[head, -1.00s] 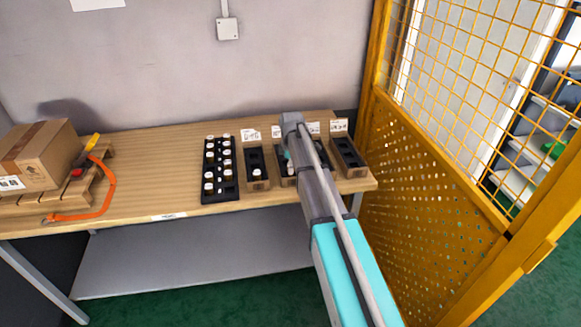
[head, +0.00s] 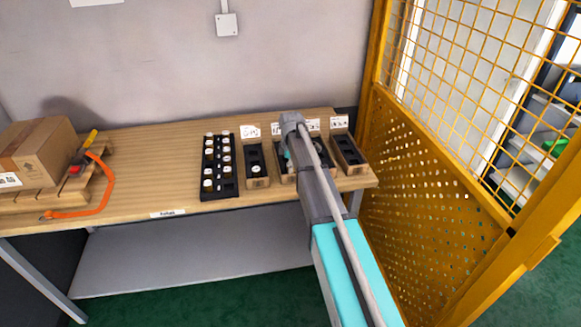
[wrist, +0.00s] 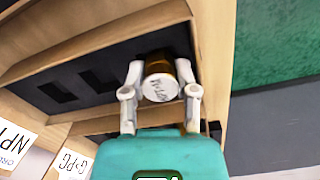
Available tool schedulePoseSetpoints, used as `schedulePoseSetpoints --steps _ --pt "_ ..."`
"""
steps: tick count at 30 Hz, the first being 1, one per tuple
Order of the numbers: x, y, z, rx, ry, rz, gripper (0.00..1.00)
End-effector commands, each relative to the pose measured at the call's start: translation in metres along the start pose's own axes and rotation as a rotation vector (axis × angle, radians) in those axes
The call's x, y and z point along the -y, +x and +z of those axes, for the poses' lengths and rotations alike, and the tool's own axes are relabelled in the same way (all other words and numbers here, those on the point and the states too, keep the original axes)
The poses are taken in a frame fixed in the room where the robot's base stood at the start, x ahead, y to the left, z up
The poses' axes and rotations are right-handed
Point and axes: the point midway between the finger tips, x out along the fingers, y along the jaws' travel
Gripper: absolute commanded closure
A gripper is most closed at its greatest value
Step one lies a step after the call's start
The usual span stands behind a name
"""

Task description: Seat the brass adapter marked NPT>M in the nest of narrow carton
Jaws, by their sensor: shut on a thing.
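In the wrist view my gripper (wrist: 160,82) is shut on a round piece, the adapter (wrist: 161,88), with a white marked top and brass-coloured sides. The marking is tilted and blurred; I cannot read it surely. The piece is at the front end of a black insert (wrist: 95,78) with square nests, inside a carton. I cannot tell whether it is in a nest or just above one. In the head view my forearm hides most of the gripper and the piece. A narrow carton (head: 257,183) stands left of the arm, with one white-topped piece in it.
A black rack (head: 221,193) with several white-topped pieces stands left of the cartons. Another carton (head: 351,170) stands to the right, near the yellow mesh fence (head: 425,180). Label cards (head: 250,131) stand behind the cartons. A cardboard box (head: 40,150) and orange strap (head: 108,195) are at far left.

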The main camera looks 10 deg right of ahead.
Motion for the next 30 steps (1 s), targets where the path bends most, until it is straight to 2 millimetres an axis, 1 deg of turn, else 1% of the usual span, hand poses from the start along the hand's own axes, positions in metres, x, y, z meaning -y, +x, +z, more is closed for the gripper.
schedulePoseSetpoints --steps 5,6,11,12,13,24,30 --pt "0.0001 -0.0002 -0.0002 0.0 0.0 0.0 1.0" --pt "0.0 -0.0002 -0.0002 0.0 0.0 0.0 0.6" --pt "0.0001 -0.0002 -0.0003 0.0 0.0 0.0 0.3" --pt "0.0001 -0.0001 -0.0003 0.0 0.0 0.0 0.23" --pt "0.0001 -0.0001 -0.0003 0.0 0.0 0.0 0.22" --pt "0.0002 -0.0004 -0.0004 0.0 0.0 0.0 0.22" --pt "0.0002 -0.0048 -0.0004 0.0 -0.001 0.0 0.22"
